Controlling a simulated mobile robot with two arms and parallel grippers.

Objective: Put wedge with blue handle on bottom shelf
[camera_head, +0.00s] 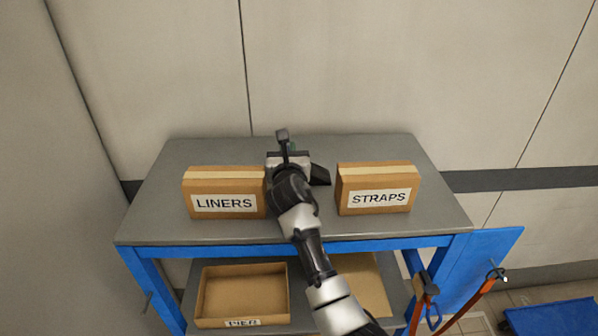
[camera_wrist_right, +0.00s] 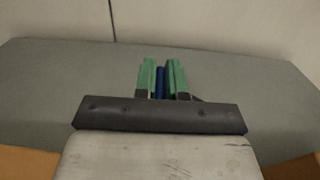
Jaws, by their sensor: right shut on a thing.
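My right gripper (camera_head: 284,150) is over the top shelf (camera_head: 330,150) of a blue-framed rack, between two boxes. In the right wrist view its green fingertips (camera_wrist_right: 163,78) are shut on the blue handle (camera_wrist_right: 160,82) of the wedge. A dark part that looks like the wedge (camera_head: 320,176) shows just right of the gripper in the head view. The arm hides the rest of it, and I cannot tell whether it touches the shelf. The bottom shelf (camera_head: 398,288) is below, partly covered by my arm. My left gripper is not in view.
A LINERS box (camera_head: 224,180) stands left of the gripper and a STRAPS box (camera_head: 377,180) right. An open, labelled cardboard tray (camera_head: 205,296) sits on the bottom shelf's left. A tan flat thing (camera_head: 365,285) lies right of it. Orange straps (camera_head: 465,308) hang at lower right.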

